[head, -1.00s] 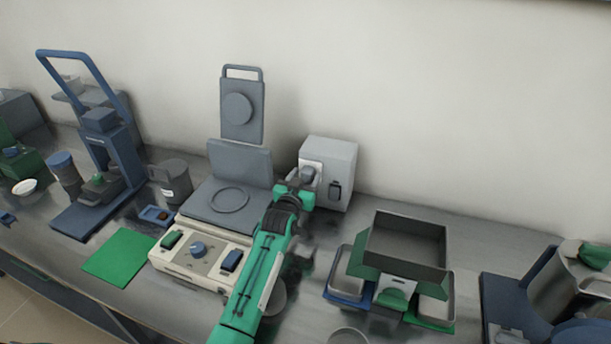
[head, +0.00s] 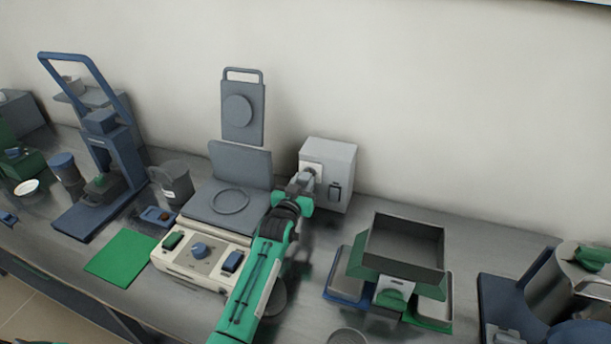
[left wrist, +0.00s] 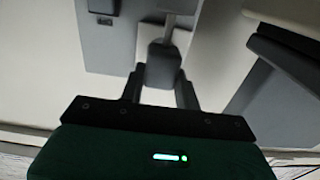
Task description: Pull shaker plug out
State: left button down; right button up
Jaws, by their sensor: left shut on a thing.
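The grey shaker plug (head: 307,178) is at the pale socket plate (head: 313,168) on the front of a light grey wall box (head: 342,155). My left gripper (head: 301,188), on the green arm, is shut on the plug. In the left wrist view the dark plug (left wrist: 163,66) sits between the two fingers, in front of the pale plate (left wrist: 175,38). I cannot tell whether its pins are still in the socket. The shaker (head: 205,258), cream with a blue knob, stands left of my arm. My right gripper is not in view.
A dark open-topped hopper (head: 405,240) with trays stands right of my arm. A blue press frame (head: 105,150), a grey cup (head: 174,182) and a green mat (head: 122,257) are to the left. The wall is close behind the box.

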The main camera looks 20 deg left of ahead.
pick_arm(q)
jog(key=shift+s, duration=0.8)
jog(key=shift+f, duration=0.15)
jog(key=c, duration=1.4)
grip_release()
jog(key=o, duration=0.4)
jog(key=shift+s, duration=0.15)
jog(key=shift+s, duration=0.25)
jog(key=s+b, duration=0.2)
jog(key=s, duration=1.1)
jog(key=shift+s+a, duration=0.15)
jog(key=shift+a, duration=0.1)
